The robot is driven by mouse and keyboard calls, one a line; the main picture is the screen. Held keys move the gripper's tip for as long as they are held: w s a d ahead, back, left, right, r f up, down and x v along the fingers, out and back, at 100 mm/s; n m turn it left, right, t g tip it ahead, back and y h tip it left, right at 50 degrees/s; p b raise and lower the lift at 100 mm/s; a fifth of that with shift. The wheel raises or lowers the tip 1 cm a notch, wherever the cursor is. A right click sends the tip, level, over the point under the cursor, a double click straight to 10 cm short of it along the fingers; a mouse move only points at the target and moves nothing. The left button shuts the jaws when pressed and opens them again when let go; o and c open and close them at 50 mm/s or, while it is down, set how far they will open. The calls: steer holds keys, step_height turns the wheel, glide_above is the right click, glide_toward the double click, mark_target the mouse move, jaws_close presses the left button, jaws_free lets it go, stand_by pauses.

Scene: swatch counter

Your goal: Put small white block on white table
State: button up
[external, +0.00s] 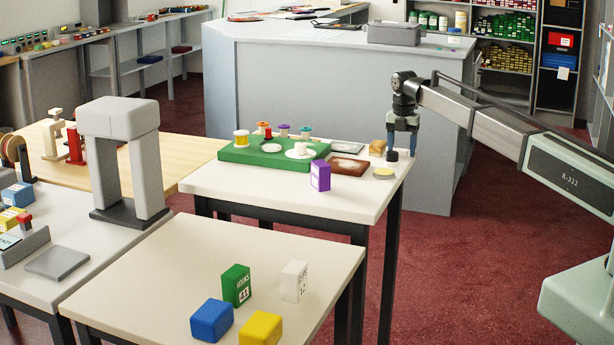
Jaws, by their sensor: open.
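A small white block (294,281) with dark lettering stands on the front cream table (140,290), next to a green block (236,286). The white table (290,191) stands behind it in the middle, with a pale top and dark legs. My gripper (392,154) points down over the right end of the white table, well away from the white block. It is open, and its fingertips are small and dark in this view. A dark round piece sits at or just under the fingertips; I cannot tell whether they touch.
A blue block (211,320) and a yellow block (260,329) stand near the white block. The white table holds a green board (250,159) with spools, a purple block (320,176), a brown tray (349,168) and a yellowish disc (384,172). Its front strip is clear.

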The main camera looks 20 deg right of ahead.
mark_target(401, 151)
steer(key=shift+r, duration=0.1)
step_height(401, 151, up, 12)
stand_by(0.5)
